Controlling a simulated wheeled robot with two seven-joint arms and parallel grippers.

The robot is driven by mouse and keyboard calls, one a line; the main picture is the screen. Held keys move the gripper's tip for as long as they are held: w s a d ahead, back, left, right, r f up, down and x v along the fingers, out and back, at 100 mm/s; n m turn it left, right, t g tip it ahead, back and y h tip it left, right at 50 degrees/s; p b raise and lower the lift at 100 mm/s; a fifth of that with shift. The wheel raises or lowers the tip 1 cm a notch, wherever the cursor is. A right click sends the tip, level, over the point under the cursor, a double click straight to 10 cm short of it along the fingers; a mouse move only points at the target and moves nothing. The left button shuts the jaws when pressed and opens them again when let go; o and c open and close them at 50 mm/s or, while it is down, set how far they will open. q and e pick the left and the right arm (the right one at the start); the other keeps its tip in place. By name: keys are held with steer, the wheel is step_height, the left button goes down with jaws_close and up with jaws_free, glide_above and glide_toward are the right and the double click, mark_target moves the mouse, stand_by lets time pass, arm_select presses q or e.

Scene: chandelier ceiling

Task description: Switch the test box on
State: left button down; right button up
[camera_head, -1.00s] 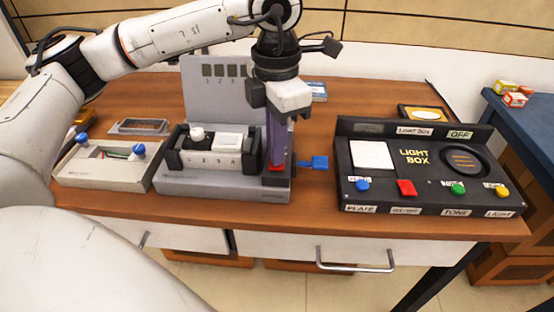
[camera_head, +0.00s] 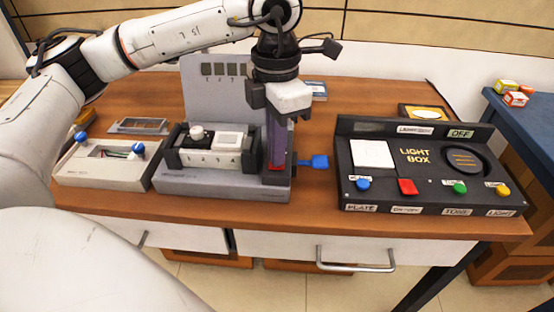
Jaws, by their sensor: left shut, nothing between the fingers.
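The grey device (camera_head: 215,188) at the middle of the table appears to be the test box; no such label is legible. It has an upright back panel (camera_head: 226,101), and a white block (camera_head: 228,141) and a white knob (camera_head: 196,131) sit between black side pieces. At its right end are a tall purple part (camera_head: 277,142), a red piece (camera_head: 274,167) and a blue lever (camera_head: 320,162) sticking out to the right. My left gripper (camera_head: 284,104) points down, shut and empty, at the top of the purple part; contact cannot be told. The right gripper is not in view.
A black light box (camera_head: 420,196) with several coloured buttons stands on the right. A pale box with blue knobs (camera_head: 100,172) stands on the left. Bare wood (camera_head: 325,125) shows between the grey device and light box. Small boxes (camera_head: 511,94) lie on the blue table.

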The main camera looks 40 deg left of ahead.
arm_select(q)
steer(key=shift+f+b, duration=0.5)
steer(key=shift+f, duration=0.1)
steer(key=shift+r, duration=0.15)
steer(key=shift+r+p, duration=2.55)
steer(key=shift+r, duration=0.9)
steer(key=shift+f, duration=0.1)
